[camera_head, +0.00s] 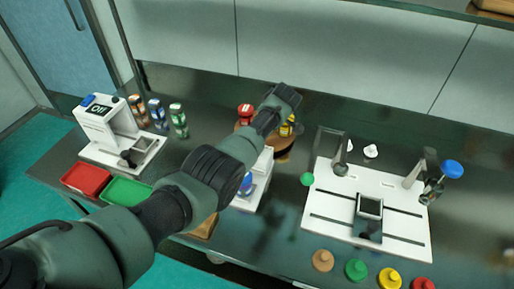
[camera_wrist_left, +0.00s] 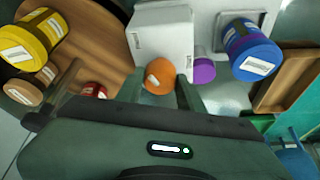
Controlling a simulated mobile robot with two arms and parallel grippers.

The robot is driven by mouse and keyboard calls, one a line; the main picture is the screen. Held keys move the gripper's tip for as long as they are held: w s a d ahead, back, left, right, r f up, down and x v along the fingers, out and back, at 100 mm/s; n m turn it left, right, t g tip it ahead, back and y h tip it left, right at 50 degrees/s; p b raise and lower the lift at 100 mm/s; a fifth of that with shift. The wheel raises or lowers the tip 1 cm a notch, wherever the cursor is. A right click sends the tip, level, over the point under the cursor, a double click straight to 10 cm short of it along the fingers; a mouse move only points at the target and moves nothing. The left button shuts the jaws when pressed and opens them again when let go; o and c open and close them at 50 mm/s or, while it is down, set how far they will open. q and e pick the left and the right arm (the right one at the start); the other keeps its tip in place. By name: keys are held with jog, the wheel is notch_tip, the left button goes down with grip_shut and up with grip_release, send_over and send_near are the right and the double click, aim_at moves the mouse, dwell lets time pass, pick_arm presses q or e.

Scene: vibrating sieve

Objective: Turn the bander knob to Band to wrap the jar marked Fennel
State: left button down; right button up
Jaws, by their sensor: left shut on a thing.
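A white machine (camera_head: 262,167) stands mid-table, mostly behind my left arm. In the left wrist view its white housing (camera_wrist_left: 160,42) has a round orange knob (camera_wrist_left: 158,74) on its near side. My left gripper (camera_wrist_left: 159,88) is shut on this knob, one finger at each side. A blue jar (camera_wrist_left: 250,54) with a pale label is beside the housing; its blue shows in the head view (camera_head: 246,184). A purple round part (camera_wrist_left: 204,69) lies between them. I cannot read the word Fennel on any label. My left fingertips are hidden in the head view. My right gripper is out of view.
A wooden round stand (camera_head: 279,146) with red and yellow jars (camera_head: 288,127) is behind the machine. At left are a white device (camera_head: 97,124) reading "Off", several jars, and red (camera_head: 86,179) and green trays. A white board (camera_head: 337,205) with fixtures fills the right side.

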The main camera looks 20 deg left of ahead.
pick_arm(q)
jog(key=shift+n, duration=0.3)
jog(key=c, duration=0.9)
grip_release()
jog(key=shift+d+r, duration=0.2)
jog(key=shift+r, duration=0.3)
jog(key=v, duration=0.6)
jog(key=shift+r+b, duration=0.4)
jog(key=shift+s+d+f, duration=0.1)
jog(key=shift+d, duration=0.05)
